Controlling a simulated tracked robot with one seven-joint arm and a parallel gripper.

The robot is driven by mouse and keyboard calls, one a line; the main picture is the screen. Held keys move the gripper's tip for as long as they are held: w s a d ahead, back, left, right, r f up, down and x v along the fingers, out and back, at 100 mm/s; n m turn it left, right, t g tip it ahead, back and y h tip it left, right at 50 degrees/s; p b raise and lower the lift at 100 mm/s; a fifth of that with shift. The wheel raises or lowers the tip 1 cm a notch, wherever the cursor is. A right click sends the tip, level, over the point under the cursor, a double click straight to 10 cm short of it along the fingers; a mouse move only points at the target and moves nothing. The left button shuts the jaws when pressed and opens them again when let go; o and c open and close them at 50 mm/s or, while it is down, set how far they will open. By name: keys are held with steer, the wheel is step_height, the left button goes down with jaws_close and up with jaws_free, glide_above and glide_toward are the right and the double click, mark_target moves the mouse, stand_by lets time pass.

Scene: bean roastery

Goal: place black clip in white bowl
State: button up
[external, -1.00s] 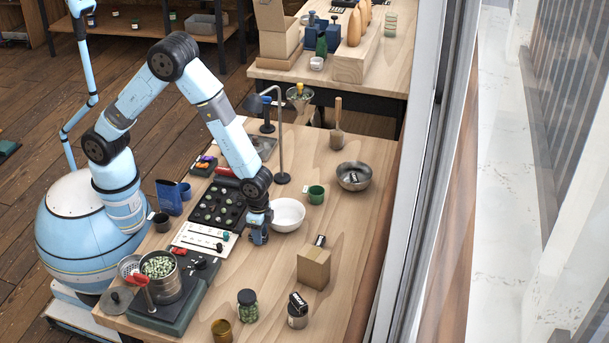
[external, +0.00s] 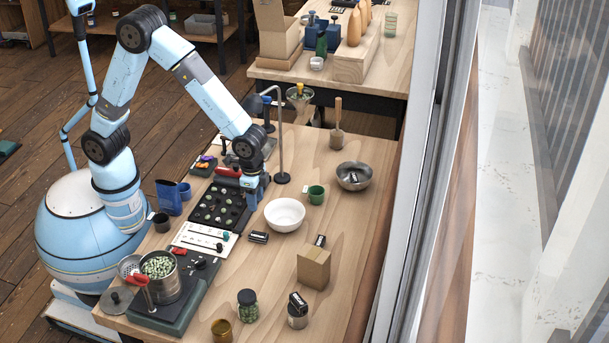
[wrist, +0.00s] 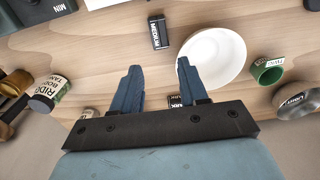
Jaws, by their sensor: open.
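A black clip with a white label reading MEDIUM (external: 258,237) lies on the wooden table, just left of the white bowl. It also shows in the wrist view (wrist: 159,33), beside the bowl and apart from it. The white bowl (external: 285,214) stands upright and looks empty; it is in the wrist view too (wrist: 226,46). My gripper (external: 250,203) is above the table, left of the bowl, near the dark tray's edge. In the wrist view my gripper (wrist: 157,82) has its fingers apart with nothing held between them.
Other black clips lie in the metal bowl (external: 365,183), on the cardboard box (external: 314,270) and on a jar (external: 298,318). A green cup (external: 316,195) and a lamp-like metal stand (external: 281,140) are near the white bowl. Table in front of the clip is clear.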

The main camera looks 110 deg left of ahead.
steer(key=s+a+r+t, duration=0.1)
steer(key=s+r, duration=0.6)
steer(key=r, duration=0.2)
steer(key=s+a+r+t, duration=0.1)
steer(key=s+a+r, duration=0.1)
steer(key=s+r, duration=0.55)
steer(key=s+r+t, duration=0.1)
steer(key=s+r, duration=0.3)
steer(key=s, duration=0.5)
steer(key=s+a+r+t, duration=0.1)
steer(key=s+r+t, duration=0.1)
steer(key=s+r, duration=0.3)
steer(key=s, duration=0.4)
steer(key=shift+o, duration=0.6)
steer(key=shift+s+a+r, duration=0.1)
steer(key=shift+s+a, duration=0.05)
steer(key=shift+s, duration=0.45)
steer(key=o, duration=0.9)
steer(key=shift+c, duration=0.2)
